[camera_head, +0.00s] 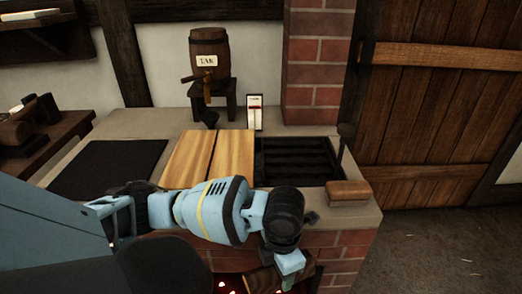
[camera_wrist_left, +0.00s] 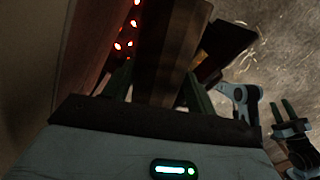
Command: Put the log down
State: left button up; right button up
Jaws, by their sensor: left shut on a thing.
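My left gripper (camera_head: 288,272) reaches over the front of the brick hearth, low by its opening. It is shut on a dark brown log (camera_head: 264,281), partly hidden by the wrist in the head view. In the left wrist view, the log (camera_wrist_left: 165,50) runs lengthwise between the fingers of my left gripper (camera_wrist_left: 158,88). Red embers (camera_wrist_left: 120,44) glow beside the log there, and a few show in the head view (camera_head: 226,287). I cannot tell whether the log touches anything below. My right gripper (camera_wrist_left: 284,112) shows dimly at the right of the wrist view, away from the log.
The counter (camera_head: 360,215) holds a dark mat (camera_head: 105,167), wooden boards (camera_head: 208,157), a black grate (camera_head: 297,160) and a wooden block (camera_head: 348,191). A barrel (camera_head: 209,60) labelled TAR stands behind on a stand. The floor (camera_head: 450,245) at right is open.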

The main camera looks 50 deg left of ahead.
pick_arm(q)
notch_tip(320, 180, down, 23)
jog(key=b, duration=0.4)
jog(key=shift+b, duration=0.3)
jog(key=shift+f, duration=0.3)
notch_tip(320, 180, down, 4)
jog(key=shift+r+b, duration=0.1)
jog(key=shift+b, duration=0.45)
jog(key=shift+f, duration=0.2)
jog(key=o, duration=0.7)
jog(key=shift+f, duration=0.2)
jog(key=shift+c, duration=0.2)
jog(key=o, duration=0.4)
jog(key=shift+o, duration=0.2)
jog(key=shift+r, duration=0.1)
